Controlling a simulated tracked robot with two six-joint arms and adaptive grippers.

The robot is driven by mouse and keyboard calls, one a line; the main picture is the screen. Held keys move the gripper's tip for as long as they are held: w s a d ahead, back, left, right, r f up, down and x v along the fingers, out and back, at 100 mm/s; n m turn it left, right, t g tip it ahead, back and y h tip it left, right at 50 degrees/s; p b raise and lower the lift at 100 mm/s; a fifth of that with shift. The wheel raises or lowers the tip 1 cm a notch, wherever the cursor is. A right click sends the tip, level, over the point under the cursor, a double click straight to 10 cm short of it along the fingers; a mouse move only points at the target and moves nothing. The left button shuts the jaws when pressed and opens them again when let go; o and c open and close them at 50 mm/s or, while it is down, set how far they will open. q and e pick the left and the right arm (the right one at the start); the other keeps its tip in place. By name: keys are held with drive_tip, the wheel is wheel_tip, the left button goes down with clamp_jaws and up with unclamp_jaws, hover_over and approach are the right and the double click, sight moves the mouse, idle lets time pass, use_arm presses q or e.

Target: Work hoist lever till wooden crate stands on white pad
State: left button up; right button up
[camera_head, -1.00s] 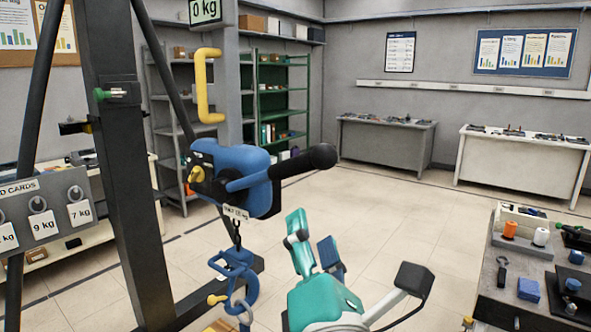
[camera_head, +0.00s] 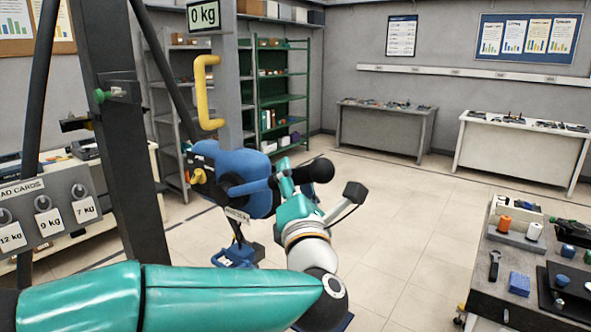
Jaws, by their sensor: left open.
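My left gripper (camera_head: 291,180) is open at the lever, just left of the knob. Its fingers overlap the lever in the picture; I cannot tell whether they touch it. The wooden crate and white pad are not visible. My right gripper is out of view.
A display (camera_head: 203,14) above the hoist reads 0 kg. A card rack (camera_head: 42,215) with kg tags stands at the left. A grey bench (camera_head: 484,290) with spools, a blue block and tools stands at the right. The floor between is clear.

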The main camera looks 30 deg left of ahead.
use_arm(q)
drive_tip(key=shift+w+a+r, duration=0.1)
drive_tip(key=shift+w+a, duration=0.15)
clamp_jaws()
drive_tip(key=shift+d, duration=0.1)
